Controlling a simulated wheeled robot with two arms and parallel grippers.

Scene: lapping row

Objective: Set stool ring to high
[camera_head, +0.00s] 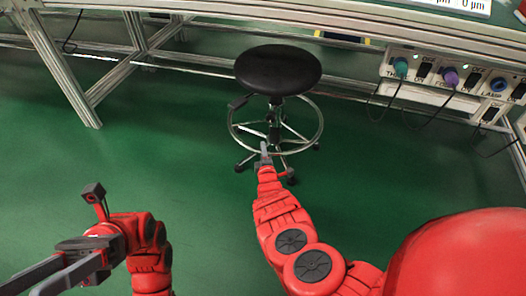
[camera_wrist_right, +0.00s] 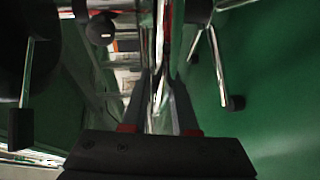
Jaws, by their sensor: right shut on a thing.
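A stool with a round black seat (camera_head: 278,70) stands on the floor. Its chrome stool ring (camera_head: 322,124) circles the column below the seat, above the castered legs. My right gripper (camera_head: 265,150) is at the near side of the ring. In the right wrist view its fingers (camera_wrist_right: 158,95) are shut on a shiny chrome bar, the ring (camera_wrist_right: 158,60). The exact contact is hard to make out. My left gripper (camera_head: 45,275) is at the bottom left, its fingers apart and empty.
A metal-framed bench (camera_head: 200,8) runs behind the stool, with its leg (camera_head: 65,70) at the left. A panel with coloured plugs and switches (camera_head: 440,78) hangs at the right, with loose cables. The green floor (camera_head: 180,160) around the stool is clear.

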